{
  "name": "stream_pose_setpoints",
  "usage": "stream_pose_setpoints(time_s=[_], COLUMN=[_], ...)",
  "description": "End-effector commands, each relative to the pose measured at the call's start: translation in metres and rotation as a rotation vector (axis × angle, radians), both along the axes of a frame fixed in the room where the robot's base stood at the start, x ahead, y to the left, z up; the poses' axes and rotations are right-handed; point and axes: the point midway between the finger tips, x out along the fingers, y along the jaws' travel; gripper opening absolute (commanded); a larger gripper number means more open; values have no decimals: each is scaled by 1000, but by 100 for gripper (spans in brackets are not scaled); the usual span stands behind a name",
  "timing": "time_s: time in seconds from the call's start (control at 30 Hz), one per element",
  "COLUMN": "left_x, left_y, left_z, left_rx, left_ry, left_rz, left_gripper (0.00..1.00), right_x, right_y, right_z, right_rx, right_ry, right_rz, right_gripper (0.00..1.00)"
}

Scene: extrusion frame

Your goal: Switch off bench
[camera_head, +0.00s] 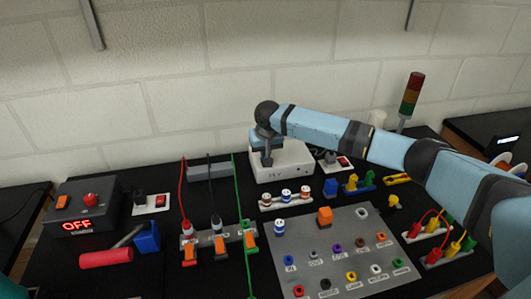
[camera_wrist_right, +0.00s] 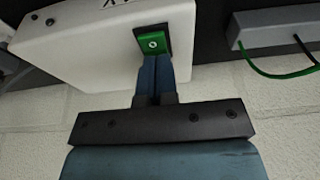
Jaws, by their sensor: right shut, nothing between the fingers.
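A white box (camera_head: 285,172) marked "24 V" stands at the back middle of the bench. It also shows in the right wrist view (camera_wrist_right: 75,40), with a green switch (camera_wrist_right: 152,42) in a dark frame on one face. My right gripper (camera_head: 267,163) is shut and empty, pointing down at this box in the head view. In the wrist view its fingertips (camera_wrist_right: 155,58) are at the edge of the green switch; I cannot tell whether they press on it. A dark control box (camera_head: 80,205) at the left shows red "OFF", with a red knob (camera_head: 90,199). My left gripper is not in view.
A grey bar box (camera_head: 210,171) with cables lies left of the white box. A panel of coloured sockets (camera_head: 345,250) fills the front middle. A signal tower (camera_head: 410,95) stands behind my right arm.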

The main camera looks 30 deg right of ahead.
Motion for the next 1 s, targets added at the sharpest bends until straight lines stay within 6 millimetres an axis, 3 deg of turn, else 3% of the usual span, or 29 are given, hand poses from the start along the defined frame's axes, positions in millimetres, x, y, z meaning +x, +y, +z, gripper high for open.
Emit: stream_pose_setpoints(time_s=[0.27,0.7,1.0], left_x=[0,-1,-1], left_y=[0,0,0], left_z=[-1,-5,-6], left_rx=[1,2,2], left_ry=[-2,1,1], left_rz=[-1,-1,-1], left_gripper=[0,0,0], right_x=[-2,-23,-31], right_y=[0,6,8], right_z=[8,97,132], right_rx=[1,0,1], right_ry=[0,-2,-1], right_rz=[-1,1,0], right_gripper=[0,0,0])
